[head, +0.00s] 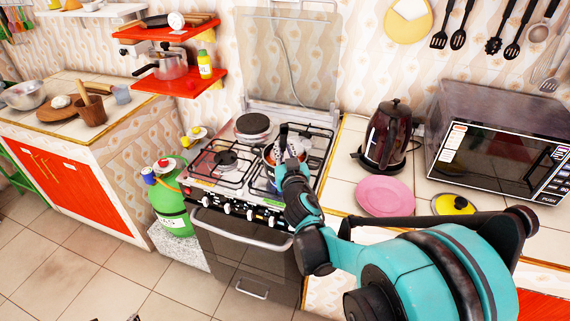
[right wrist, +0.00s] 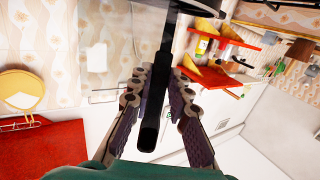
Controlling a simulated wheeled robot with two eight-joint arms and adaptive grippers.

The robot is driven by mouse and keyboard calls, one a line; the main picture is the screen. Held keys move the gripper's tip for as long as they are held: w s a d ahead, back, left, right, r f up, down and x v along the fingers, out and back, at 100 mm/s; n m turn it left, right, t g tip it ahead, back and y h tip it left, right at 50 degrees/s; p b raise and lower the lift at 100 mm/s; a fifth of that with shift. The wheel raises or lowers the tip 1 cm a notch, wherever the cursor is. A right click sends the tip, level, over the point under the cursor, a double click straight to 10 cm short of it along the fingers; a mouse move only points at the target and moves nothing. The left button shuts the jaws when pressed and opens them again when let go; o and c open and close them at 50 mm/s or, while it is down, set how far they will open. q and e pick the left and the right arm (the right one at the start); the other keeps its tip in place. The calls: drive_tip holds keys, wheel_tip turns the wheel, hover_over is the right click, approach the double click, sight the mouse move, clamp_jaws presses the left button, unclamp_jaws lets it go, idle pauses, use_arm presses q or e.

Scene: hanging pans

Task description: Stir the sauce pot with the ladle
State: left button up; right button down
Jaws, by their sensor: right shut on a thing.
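My right gripper (head: 283,160) is over the front right part of the stove (head: 258,150). In the right wrist view its two fingers (right wrist: 158,95) are closed around a black handle (right wrist: 150,125), which I take to be the ladle's. The handle runs away from the palm toward the top of that view. In the head view a dark upright piece of it (head: 283,134) shows above the gripper. The sauce pot (head: 268,154) sits on the burner there, mostly hidden behind my gripper. I cannot tell whether the ladle's bowl is inside it.
A kettle (head: 386,135), a pink plate (head: 384,196) and a microwave (head: 498,150) stand on the counter right of the stove. Red shelves (head: 180,84) hang at the back left. A green gas cylinder (head: 172,208) stands left of the stove.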

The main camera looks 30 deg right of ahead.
drive_tip(key=w, duration=0.3)
drive_tip(key=shift+w+d+f, duration=0.1)
drive_tip(key=shift+w, duration=0.05)
drive_tip(key=shift+s, duration=2.05)
drive_tip(key=shift+w, duration=0.1)
idle(1.7)
idle(0.4)
wheel_tip(320, 180, up, 8)
drive_tip(key=p, duration=0.7)
drive_tip(key=shift+f, duration=0.25)
idle(2.0)
